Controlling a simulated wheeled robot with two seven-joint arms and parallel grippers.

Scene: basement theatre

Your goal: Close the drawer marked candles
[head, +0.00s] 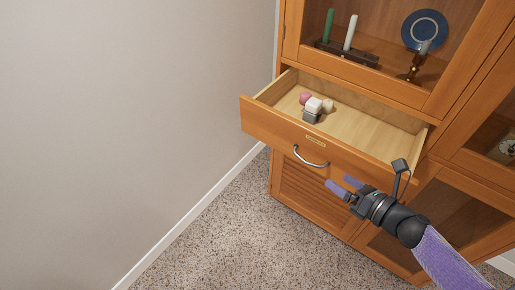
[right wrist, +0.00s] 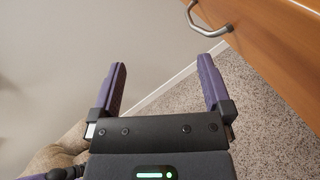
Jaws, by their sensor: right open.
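The wooden drawer (head: 275,129) stands pulled open from the cabinet in the head view. A small label plate is on its front, too small to read. Several small pink, white and grey items (head: 313,108) lie inside it. A curved silver handle (head: 310,157) is on the drawer front, and it also shows at the top of the right wrist view (right wrist: 209,22). My right gripper (head: 338,187) is open and empty, just below and right of the handle, apart from it. Its purple fingers also show in the right wrist view (right wrist: 164,80). My left gripper is out of view.
The cabinet (head: 400,88) has glass doors above with candles (head: 350,32) and a blue plate (head: 425,30) behind them. A louvred door (head: 310,190) is below the drawer. A plain wall (head: 120,110) is at left. The carpet (head: 220,225) in front is clear.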

